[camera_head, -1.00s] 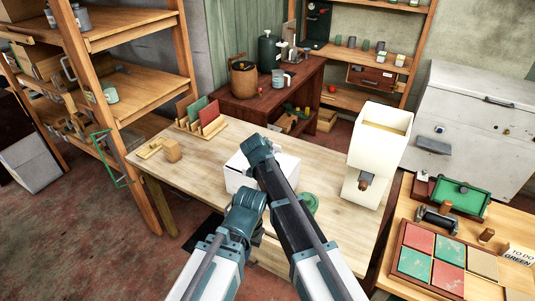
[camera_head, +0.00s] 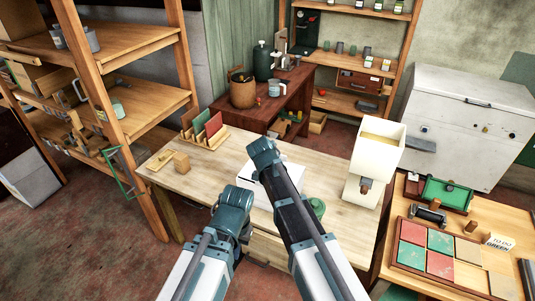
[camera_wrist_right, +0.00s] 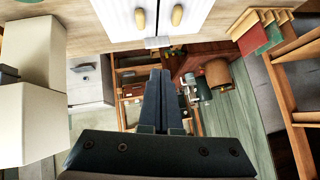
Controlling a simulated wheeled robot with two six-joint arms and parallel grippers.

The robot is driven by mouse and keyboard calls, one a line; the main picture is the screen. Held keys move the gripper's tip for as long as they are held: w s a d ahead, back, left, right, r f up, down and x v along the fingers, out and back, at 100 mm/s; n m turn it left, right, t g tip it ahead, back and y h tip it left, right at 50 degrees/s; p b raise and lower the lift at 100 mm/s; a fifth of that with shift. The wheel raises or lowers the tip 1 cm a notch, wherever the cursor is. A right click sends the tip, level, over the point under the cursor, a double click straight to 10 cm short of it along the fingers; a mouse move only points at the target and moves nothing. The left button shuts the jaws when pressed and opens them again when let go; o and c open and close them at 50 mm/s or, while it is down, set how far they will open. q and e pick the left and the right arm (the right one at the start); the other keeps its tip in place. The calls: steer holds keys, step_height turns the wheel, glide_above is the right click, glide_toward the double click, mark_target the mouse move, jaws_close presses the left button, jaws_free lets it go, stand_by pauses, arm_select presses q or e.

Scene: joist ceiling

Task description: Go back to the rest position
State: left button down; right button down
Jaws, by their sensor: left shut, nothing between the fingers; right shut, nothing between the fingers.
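My left arm comes in from the lower left of the head view, and its left gripper (camera_head: 232,203) is over the front part of the wooden workbench (camera_head: 330,215). Its fingers are small and partly hidden there, shut with nothing held. My right arm reaches up beside it, over a white box on the bench. In the right wrist view the dark fingers of my right gripper (camera_wrist_right: 160,82) lie together, shut and empty. The scene appears upside down in that view.
A cream dispenser (camera_head: 377,160) stands at the bench's right end. A rack of coloured panels (camera_head: 203,128) and a wooden block (camera_head: 181,162) are at its left. A side table with coloured tiles (camera_head: 440,240) is at right, wooden shelves (camera_head: 130,45) at left.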

steer(key=s+d+f+n+g+y, duration=0.1)
steer(key=s+d+f+n+g, duration=0.15)
steer(key=s, duration=0.65)
steer(key=s+d+f+n+g, duration=0.2)
steer(key=s+d+g, duration=0.15)
steer(key=s, duration=0.55)
steer(key=s+d+f+n+g+y, duration=0.15)
steer(key=s+d, duration=0.25)
steer(key=s, duration=0.5)
steer(key=s+a+f+n+g+b, duration=0.1)
steer(key=s+a+n, duration=0.1)
steer(key=a, duration=0.3)
steer(key=s+a+f+n+h+b, duration=0.1)
steer(key=s+a+f+n, duration=0.1)
steer(key=s+a, duration=0.2)
steer(key=shift+s+a+f+n+g+b, duration=0.2)
steer(key=shift+s+a+n+g+b, duration=0.15)
steer(key=shift+a, duration=0.5)
